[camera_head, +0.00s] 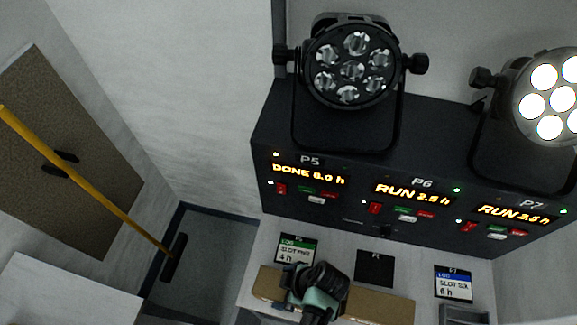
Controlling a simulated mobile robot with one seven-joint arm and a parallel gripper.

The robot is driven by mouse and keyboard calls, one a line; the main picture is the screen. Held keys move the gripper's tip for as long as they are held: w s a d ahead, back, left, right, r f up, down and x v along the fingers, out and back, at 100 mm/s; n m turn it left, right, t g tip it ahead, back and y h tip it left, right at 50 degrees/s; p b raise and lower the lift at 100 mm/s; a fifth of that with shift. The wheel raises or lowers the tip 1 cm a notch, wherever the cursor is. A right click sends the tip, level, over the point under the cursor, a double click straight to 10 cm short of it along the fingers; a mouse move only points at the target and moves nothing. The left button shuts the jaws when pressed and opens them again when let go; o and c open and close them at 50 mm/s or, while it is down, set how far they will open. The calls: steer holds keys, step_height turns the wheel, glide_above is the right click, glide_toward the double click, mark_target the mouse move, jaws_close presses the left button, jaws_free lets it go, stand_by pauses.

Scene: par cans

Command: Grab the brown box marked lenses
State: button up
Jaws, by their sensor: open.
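A long brown box-like shape (385,306) lies on the pale worktop at the bottom of the view. No "lenses" marking can be read on it. My gripper (318,280), black and teal, is in front of it and hides its middle part. The gripper is open, but its fingertips are hard to make out. I cannot tell whether it touches the brown shape.
A dark console (350,215) with lit P5, P6 and P7 displays stands behind, carrying an unlit par can (350,62) and a lit one (552,98). Cards (296,249) and a black square (375,268) lie on the worktop. A yellow pole (90,180) slants at left.

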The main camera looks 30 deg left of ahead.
steer(key=shift+f, duration=0.25)
steer(key=shift+c, duration=0.3)
steer(key=shift+w, duration=0.1)
steer(key=c, duration=1.5)
